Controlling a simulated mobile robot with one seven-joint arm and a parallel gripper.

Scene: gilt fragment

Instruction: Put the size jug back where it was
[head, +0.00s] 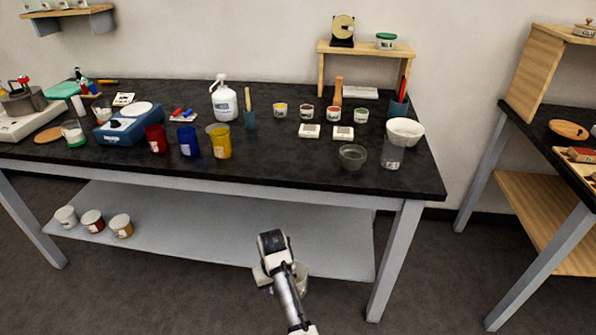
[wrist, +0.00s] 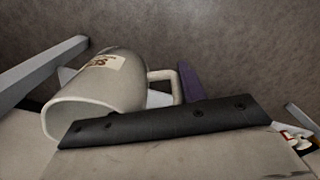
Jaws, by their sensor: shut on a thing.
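The size jug is an off-white mug-like jug with a side handle and a small printed label, only partly legible. In the wrist view the jug (wrist: 98,88) lies tilted on its side in the picture, its open rim toward the lower left. My gripper (wrist: 178,100) is shut on the jug at its handle side; the dark gripper body hides part of the jug. In the head view my gripper (head: 282,272) is low in front of the table, and the jug (head: 302,271) shows only partly behind it. I cannot see what is inside the jug.
The black-topped table (head: 300,167) holds red, blue and yellow cups, a white bottle (head: 224,101), a glass bowl (head: 352,156) and a white bowl (head: 405,131). Its lower shelf (head: 215,225) has several pots at the left and bare room to the right. Another table stands at the right.

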